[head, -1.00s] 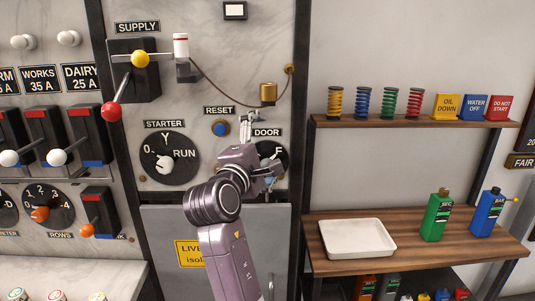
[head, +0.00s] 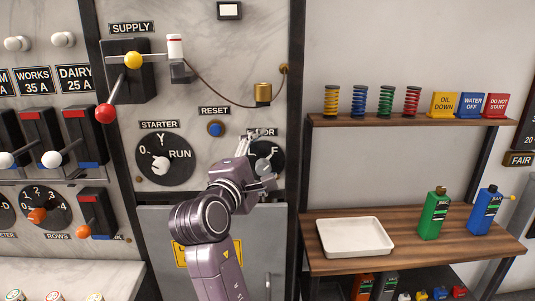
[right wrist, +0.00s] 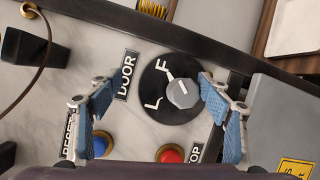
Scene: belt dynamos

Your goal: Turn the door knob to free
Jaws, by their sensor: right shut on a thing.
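The door knob (right wrist: 183,93) is a grey faceted knob on a black round dial marked L and F, beside the DOOR label (right wrist: 126,75). Its white pointer line runs towards the F in the right wrist view. In the head view the knob (head: 262,164) is partly covered by my right gripper (head: 263,157). One fingertip shows close to the knob; contact at the other cannot be made out. My left gripper is not in view.
The blue reset button (head: 215,129), the starter dial (head: 165,160) and a red button (right wrist: 170,154) are close to the knob. A brass padlock (head: 263,94) hangs above on a cord. A shelf with a white tray (head: 355,237) stands to the right.

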